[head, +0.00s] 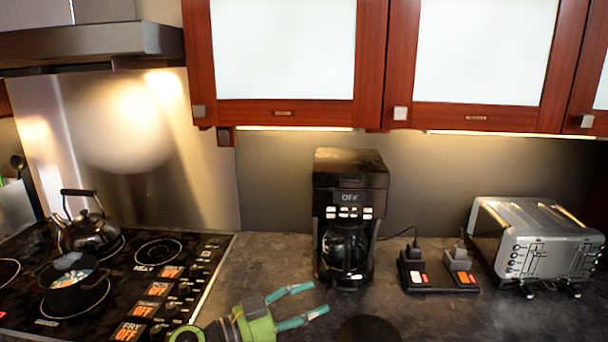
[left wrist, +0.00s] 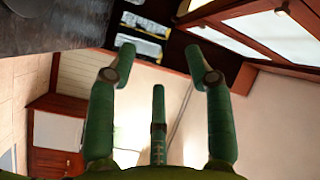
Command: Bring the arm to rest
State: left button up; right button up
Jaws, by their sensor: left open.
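My left gripper (head: 318,298) is green with teal fingers and shows at the bottom centre of the head view, in front of the coffee maker (head: 344,215). Its fingers are spread and nothing is between them. In the left wrist view the green fingers of the left gripper (left wrist: 158,70) stand apart and empty. My right gripper is in neither view.
A stove (head: 120,265) with a kettle (head: 85,230) and a pot (head: 72,292) is on the left. A power strip (head: 438,287) and a silver toaster (head: 535,243) stand on the right of the counter (head: 265,262). Wooden cabinets (head: 290,113) hang above.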

pick_arm(q)
jog(key=a+n+t+y, duration=0.8)
jog(key=n+t, duration=0.3)
jog(key=n, duration=0.2)
jog(key=s+a+f+n+g+y, duration=0.6)
jog(key=a+f+y, duration=0.35)
jog(key=f, duration=0.35)
jog(key=s+a+f+g, duration=0.1)
jog(key=s+f+g, duration=0.25)
jog(key=s, duration=0.45)
jog(key=s+a+f+g+h, duration=0.1)
jog(key=s+f+g, duration=0.25)
jog(key=s, duration=0.45)
jog(key=s+a+f+g, duration=0.1)
jog(key=s+f+g, duration=0.25)
jog(key=s, duration=0.55)
notch_tip(320, 180, down, 26)
jog(key=s, duration=0.2)
jog(key=s+a+f+g+b, duration=0.1)
jog(key=s+a+f, duration=0.1)
jog(key=s+f, duration=1.1)
jog(key=shift+s+a+m, duration=0.25)
jog(key=shift+s+m, duration=0.05)
jog(key=shift+s, duration=0.7)
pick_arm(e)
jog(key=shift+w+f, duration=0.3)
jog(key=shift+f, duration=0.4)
